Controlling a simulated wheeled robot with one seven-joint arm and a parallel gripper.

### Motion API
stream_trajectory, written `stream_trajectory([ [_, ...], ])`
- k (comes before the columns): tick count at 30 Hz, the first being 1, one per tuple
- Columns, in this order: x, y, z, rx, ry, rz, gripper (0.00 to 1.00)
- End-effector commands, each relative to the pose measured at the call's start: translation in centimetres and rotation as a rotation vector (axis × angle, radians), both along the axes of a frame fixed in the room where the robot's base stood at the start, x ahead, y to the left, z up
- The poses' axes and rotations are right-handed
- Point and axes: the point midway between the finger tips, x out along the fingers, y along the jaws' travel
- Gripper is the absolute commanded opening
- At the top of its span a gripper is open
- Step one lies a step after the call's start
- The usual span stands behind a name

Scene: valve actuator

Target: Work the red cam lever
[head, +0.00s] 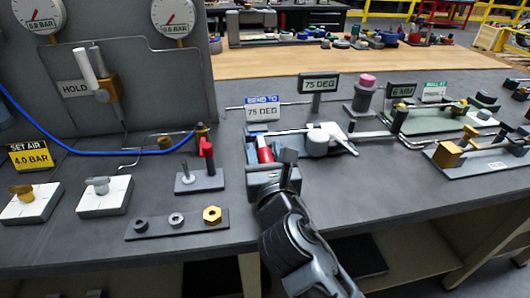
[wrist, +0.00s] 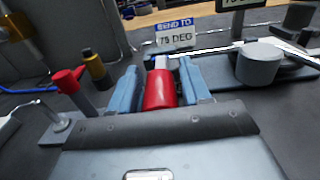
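In the wrist view this red handle (wrist: 160,90) lies between the two blue fingers of my gripper (wrist: 163,85), pointing away from me. The fingers stand close along its left and right sides; I cannot tell whether they press on it. In the head view my gripper (head: 273,178) is at the fixture's front left, and its body hides part of the handle.
A small base plate with an upright red-topped post (head: 207,160) stands just left of my gripper; it also shows in the wrist view (wrist: 67,82). A strip with nuts (head: 176,220) lies in front. The grey bender hub (head: 318,142) is to the right. A blue hose (head: 80,152) runs at left.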

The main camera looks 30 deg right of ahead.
Motion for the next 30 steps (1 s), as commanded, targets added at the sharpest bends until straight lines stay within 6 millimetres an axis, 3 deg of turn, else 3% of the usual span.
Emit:
stream_trajectory([
  [14,-0.03,0.02,0.00,0.000,0.000,0.000,0.01],
  [30,-0.06,-0.23,0.45,-0.002,0.002,0.030,0.00],
])
